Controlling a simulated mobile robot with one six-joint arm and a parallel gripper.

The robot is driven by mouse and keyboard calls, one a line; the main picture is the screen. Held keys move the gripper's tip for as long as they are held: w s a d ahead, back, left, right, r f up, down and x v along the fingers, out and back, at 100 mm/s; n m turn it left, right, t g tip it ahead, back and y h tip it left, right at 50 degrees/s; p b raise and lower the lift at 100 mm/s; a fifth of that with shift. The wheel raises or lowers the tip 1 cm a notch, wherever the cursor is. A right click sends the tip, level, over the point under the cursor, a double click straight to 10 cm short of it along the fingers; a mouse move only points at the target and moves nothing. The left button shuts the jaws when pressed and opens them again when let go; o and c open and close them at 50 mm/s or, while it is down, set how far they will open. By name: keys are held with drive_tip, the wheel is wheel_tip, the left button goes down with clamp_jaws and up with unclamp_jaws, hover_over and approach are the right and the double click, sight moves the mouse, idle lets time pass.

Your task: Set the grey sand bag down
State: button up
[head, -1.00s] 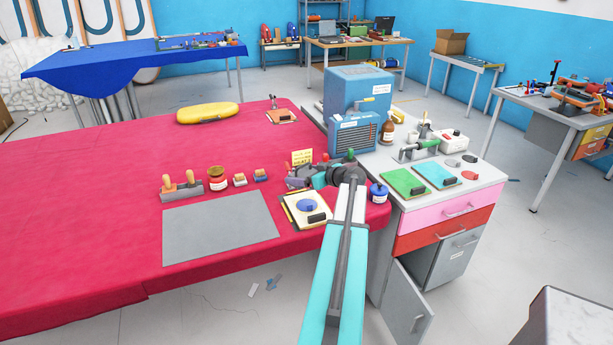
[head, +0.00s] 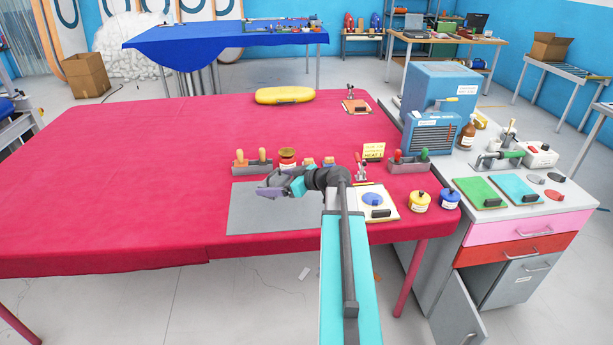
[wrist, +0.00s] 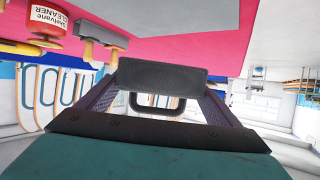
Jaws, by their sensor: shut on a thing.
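The grey sand bag (wrist: 162,75) is a dark grey block with a loop handle, held between the two fingers of my gripper in the wrist view. My gripper (head: 270,187) is shut on it and appears over the grey mat (head: 250,219) on the red-covered table (head: 130,180). In the head view the bag is too small and too covered by my gripper to make out clearly. I cannot tell how high it is above the mat.
A white pad with a blue disc (head: 384,211), a yellow tub (head: 420,202) and a blue tub (head: 450,200) are to the right. The table's left half is clear.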

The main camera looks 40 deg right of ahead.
drive_tip(key=a+n+g+y, duration=0.4)
drive_tip(key=a+n+y, duration=0.2)
drive_tip(key=a, duration=3.1)
drive_tip(key=shift+s+r+n+g+y+b, duration=0.25)
drive_tip(key=shift+n+g+y+b, duration=0.2)
drive_tip(key=shift+n, duration=0.25)
drive_tip(key=shift+s, duration=0.15)
